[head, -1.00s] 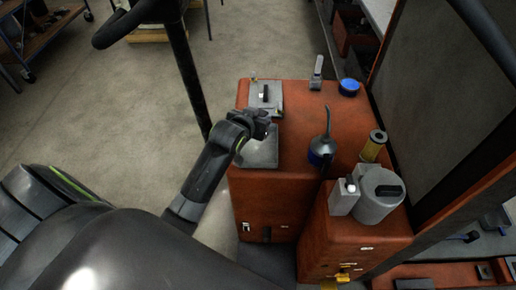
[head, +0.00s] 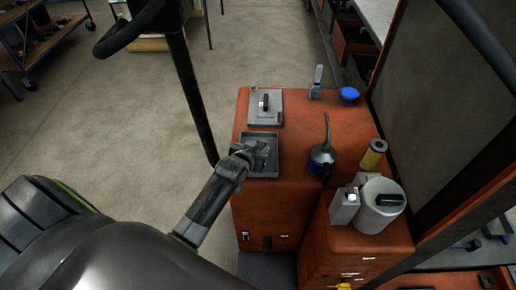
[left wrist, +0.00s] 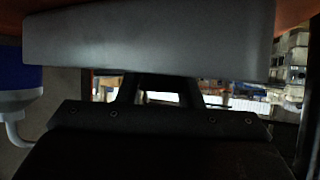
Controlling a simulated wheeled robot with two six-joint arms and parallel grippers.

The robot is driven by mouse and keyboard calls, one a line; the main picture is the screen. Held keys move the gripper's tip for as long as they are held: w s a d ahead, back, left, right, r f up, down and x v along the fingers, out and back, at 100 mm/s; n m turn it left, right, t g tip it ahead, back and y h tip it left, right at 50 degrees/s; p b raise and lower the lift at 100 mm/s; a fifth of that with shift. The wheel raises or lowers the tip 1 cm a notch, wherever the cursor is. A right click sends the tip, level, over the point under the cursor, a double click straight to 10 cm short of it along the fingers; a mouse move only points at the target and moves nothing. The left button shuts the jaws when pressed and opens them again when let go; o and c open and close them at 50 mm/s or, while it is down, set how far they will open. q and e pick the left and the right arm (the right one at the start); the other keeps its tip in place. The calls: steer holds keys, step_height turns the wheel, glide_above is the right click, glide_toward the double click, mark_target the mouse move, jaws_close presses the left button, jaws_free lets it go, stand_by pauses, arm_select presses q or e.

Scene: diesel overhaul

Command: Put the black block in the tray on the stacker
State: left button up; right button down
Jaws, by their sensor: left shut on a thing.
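The grey open tray (head: 273,170) lies on an orange-red cabinet top (head: 299,132); its side wall fills the upper part of the left wrist view (left wrist: 150,42). My left gripper (head: 262,152) reaches over the tray's near-left rim, fingertips down inside the tray. In the left wrist view its two fingers (left wrist: 165,88) go behind the tray wall, with a gap between them. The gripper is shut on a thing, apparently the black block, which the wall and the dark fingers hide. I cannot tell whether the block touches the tray floor. My right gripper is not in view.
A grey plate with a dark upright piece (head: 265,119) lies behind the tray. A blue oil can (head: 322,160) stands to the right. A blue cap (head: 348,95), a yellow filter (head: 373,154) and grey canister (head: 376,214) stand farther right. A dark post (head: 194,90) rises left.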

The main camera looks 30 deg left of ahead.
arm_select(q)
steer(key=shift+f, duration=0.1)
steer(key=o, duration=1)
steer(key=v, duration=1.2)
